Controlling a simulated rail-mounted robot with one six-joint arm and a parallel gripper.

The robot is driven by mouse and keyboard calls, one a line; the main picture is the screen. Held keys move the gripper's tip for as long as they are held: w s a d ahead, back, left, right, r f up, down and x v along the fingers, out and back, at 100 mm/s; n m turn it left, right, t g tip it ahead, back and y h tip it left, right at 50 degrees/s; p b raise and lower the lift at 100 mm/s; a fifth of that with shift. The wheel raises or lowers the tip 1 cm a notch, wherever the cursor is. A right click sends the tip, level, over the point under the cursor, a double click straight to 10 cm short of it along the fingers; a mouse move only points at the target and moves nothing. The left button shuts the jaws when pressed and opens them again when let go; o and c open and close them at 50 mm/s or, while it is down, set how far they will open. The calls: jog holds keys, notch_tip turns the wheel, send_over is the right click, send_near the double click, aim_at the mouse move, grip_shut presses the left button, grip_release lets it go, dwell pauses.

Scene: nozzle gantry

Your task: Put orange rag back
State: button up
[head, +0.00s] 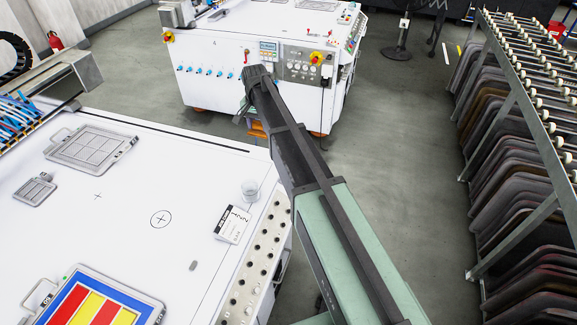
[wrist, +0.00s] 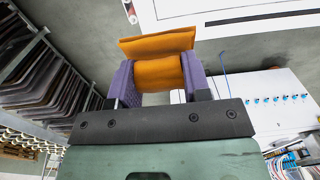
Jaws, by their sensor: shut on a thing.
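The orange rag (wrist: 157,46) is between the two purple fingers of my gripper (wrist: 157,76) in the wrist view. The fingers are closed on it from both sides. The rag is folded, with a wider flap spreading past the fingertips and a narrower part between them. In the head view, my arm reaches away toward the far white machine, and its dark end covers part of that machine's front. An orange patch (head: 257,129) shows just below the arm's end; I cannot tell whether it is the rag.
The far white machine (head: 210,90) has a control panel and red-yellow knobs. A near white table (head: 120,220) holds metal frames, a small clear cup (head: 250,190) and a label card (head: 233,224). A rack (head: 510,90) of dark panels lines the right. Grey floor between is clear.

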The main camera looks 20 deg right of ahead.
aim_at(263, 172)
jog(key=shift+f, duration=0.1)
notch_tip(263, 172, down, 20)
jog(key=b, duration=2)
jog(key=shift+a+f, duration=0.15)
jog(key=shift+r, duration=0.3)
jog(key=shift+f, duration=0.15)
jog(key=o, duration=0.4)
jog(key=shift+f, duration=0.1)
jog(key=o, duration=0.5)
